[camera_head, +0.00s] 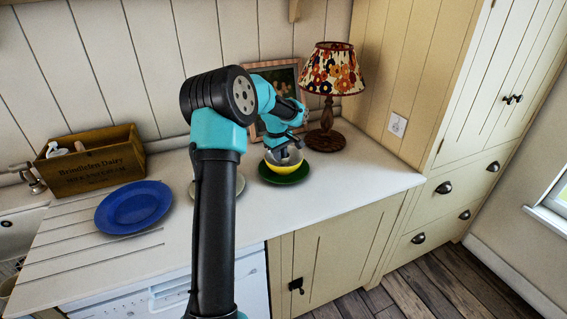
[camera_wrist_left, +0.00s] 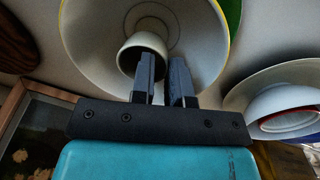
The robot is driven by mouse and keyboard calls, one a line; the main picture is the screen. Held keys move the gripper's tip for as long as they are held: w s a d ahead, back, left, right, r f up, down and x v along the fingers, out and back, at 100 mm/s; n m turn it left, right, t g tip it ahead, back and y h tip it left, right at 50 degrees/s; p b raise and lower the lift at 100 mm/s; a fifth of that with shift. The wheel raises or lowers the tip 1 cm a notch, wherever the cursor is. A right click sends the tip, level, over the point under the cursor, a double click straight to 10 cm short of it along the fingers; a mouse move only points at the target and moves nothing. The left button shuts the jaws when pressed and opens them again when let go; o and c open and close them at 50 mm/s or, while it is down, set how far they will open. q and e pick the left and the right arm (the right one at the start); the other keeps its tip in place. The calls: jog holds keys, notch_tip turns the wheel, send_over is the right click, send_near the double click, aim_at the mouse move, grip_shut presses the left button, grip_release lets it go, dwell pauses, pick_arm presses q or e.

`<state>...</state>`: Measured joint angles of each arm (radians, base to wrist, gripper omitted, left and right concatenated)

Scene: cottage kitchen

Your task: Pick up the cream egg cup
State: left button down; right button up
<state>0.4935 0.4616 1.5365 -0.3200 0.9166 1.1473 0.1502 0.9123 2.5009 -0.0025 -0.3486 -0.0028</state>
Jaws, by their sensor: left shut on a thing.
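The cream egg cup (camera_wrist_left: 135,43) shows in the left wrist view as a small pale cup inside a wide white bowl with a yellow rim (camera_wrist_left: 88,33). My left gripper (camera_wrist_left: 165,64) is shut on the cup's wall, one finger inside the cup and the other outside. In the head view my left gripper (camera_head: 285,155) points down into the yellow bowl (camera_head: 287,165), which is on a green plate (camera_head: 284,178). The egg cup is hidden there. I cannot tell whether the cup touches the bowl. My right gripper is not in view.
A floral lamp (camera_head: 331,73) stands behind and to the right, near a picture frame (camera_head: 262,75). A blue plate (camera_head: 133,207) and wooden crate (camera_head: 93,163) are to the left. Nested bowls (camera_wrist_left: 280,103) show in the wrist view. The counter right of the green plate is clear.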

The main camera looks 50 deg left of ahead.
pick_arm(q)
jog(key=shift+r, duration=0.1)
notch_tip(320, 180, up, 10)
dwell(0.5)
dwell(0.4)
